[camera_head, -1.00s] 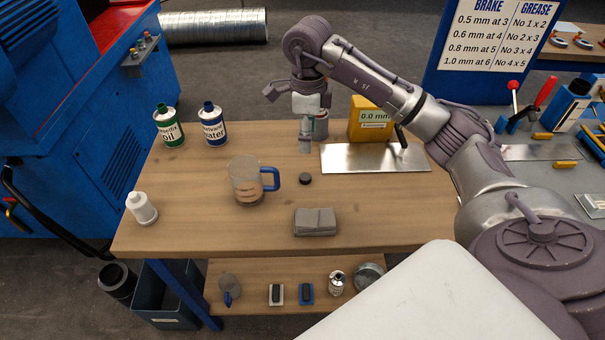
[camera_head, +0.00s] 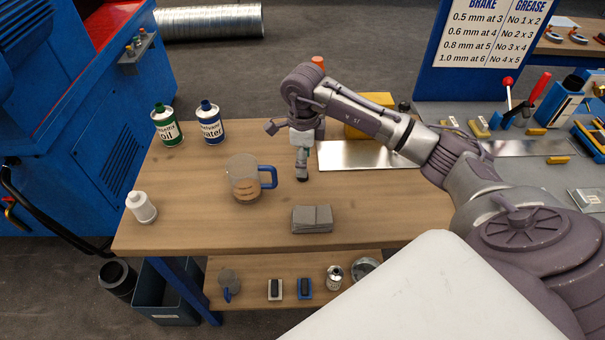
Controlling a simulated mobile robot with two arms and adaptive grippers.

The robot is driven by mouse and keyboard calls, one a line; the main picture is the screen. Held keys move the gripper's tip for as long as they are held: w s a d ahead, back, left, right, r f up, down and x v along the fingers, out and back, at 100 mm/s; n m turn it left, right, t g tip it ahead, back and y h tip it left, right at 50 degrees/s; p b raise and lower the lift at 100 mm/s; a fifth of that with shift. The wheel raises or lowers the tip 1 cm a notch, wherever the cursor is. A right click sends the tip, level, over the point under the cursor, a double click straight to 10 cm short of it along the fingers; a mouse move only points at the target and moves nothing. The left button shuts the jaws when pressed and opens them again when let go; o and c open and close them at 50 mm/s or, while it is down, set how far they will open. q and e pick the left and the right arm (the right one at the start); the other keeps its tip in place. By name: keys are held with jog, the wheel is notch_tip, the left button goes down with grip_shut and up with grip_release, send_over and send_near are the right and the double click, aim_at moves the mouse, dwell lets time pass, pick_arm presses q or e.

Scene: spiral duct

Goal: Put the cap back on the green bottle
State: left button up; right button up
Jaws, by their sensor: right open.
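The green bottle (camera_head: 167,128), labelled oil, stands upright at the table's back left, beside a blue bottle (camera_head: 210,125). Its top is too small to tell whether it is open. My right gripper (camera_head: 302,175) is open and points down at the middle of the table, just right of the jug's handle. It is over the spot of the small dark round cap, which is now hidden or merges with the dark fingertips. I cannot tell whether the fingers touch it. My left gripper is not in view.
A clear jug (camera_head: 243,179) with a blue handle stands left of my right gripper. A folded grey cloth (camera_head: 312,219) lies in front, a white bottle (camera_head: 141,207) at the left. A metal plate (camera_head: 365,154) and yellow box (camera_head: 370,117) are behind right.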

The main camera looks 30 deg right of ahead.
jog(key=shift+f, duration=0.1)
jog(key=f, duration=0.1)
jog(key=f+p, duration=0.1)
jog(key=f, duration=0.1)
jog(key=f+p, duration=0.1)
jog(key=shift+w+d+f, duration=0.2)
jog(key=shift+w, duration=0.1)
jog(key=shift+f, duration=0.3)
jog(key=c, duration=0.9)
jog(key=shift+o, duration=0.2)
jog(key=shift+r, duration=0.1)
